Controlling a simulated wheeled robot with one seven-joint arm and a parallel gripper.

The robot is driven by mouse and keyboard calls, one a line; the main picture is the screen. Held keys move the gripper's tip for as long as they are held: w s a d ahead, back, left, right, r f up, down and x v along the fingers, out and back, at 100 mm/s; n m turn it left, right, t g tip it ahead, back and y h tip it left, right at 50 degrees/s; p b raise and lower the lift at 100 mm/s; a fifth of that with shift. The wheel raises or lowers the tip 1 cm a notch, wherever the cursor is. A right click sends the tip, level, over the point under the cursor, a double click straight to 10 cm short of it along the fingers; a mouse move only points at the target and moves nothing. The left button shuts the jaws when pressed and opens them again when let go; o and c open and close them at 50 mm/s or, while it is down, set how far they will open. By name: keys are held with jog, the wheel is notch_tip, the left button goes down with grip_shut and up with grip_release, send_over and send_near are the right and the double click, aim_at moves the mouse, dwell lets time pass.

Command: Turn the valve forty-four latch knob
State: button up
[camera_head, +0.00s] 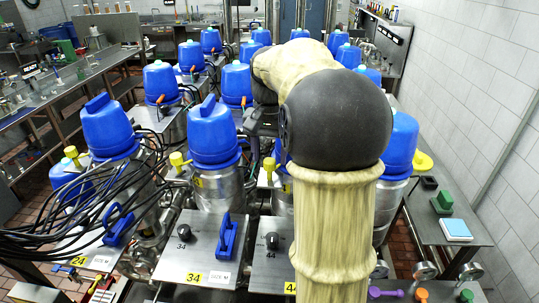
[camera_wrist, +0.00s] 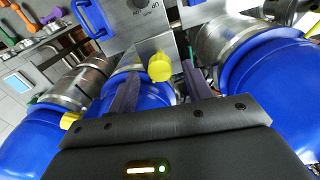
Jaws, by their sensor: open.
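The valve forty-four panel (camera_head: 263,272) is a grey metal plate in the head view, partly hidden by my arm. A small black knob (camera_head: 272,240) stands on it above the yellow 44 tag (camera_head: 290,287). In the wrist view, a black knob (camera_wrist: 140,4) shows at the top edge, cut off, on a grey plate (camera_wrist: 150,25) with a blue handle (camera_wrist: 92,17) left of it. My gripper (camera_wrist: 161,88) is open, and nothing is gripped. A yellow valve cap (camera_wrist: 159,67) appears between its fingertips; I cannot tell how far beyond them.
Blue-capped metal vessels (camera_head: 213,135) crowd around my arm. Panel 34 (camera_head: 200,245), with its own knob and blue handle (camera_head: 227,237), is beside panel 44. Black cables (camera_head: 90,200) hang at left. A side bench (camera_head: 470,230) with small items lines the right wall.

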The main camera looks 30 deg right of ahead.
aim_at(269, 161)
jog(key=shift+f, duration=0.65)
jog(key=c, duration=1)
jog(key=shift+o, duration=0.2)
jog(key=shift+m, duration=0.8)
jog(key=o, duration=1)
jog(key=shift+c, duration=0.2)
notch_tip(269, 161, up, 17)
jog(key=shift+r+p, duration=0.2)
jog(key=shift+p, duration=0.15)
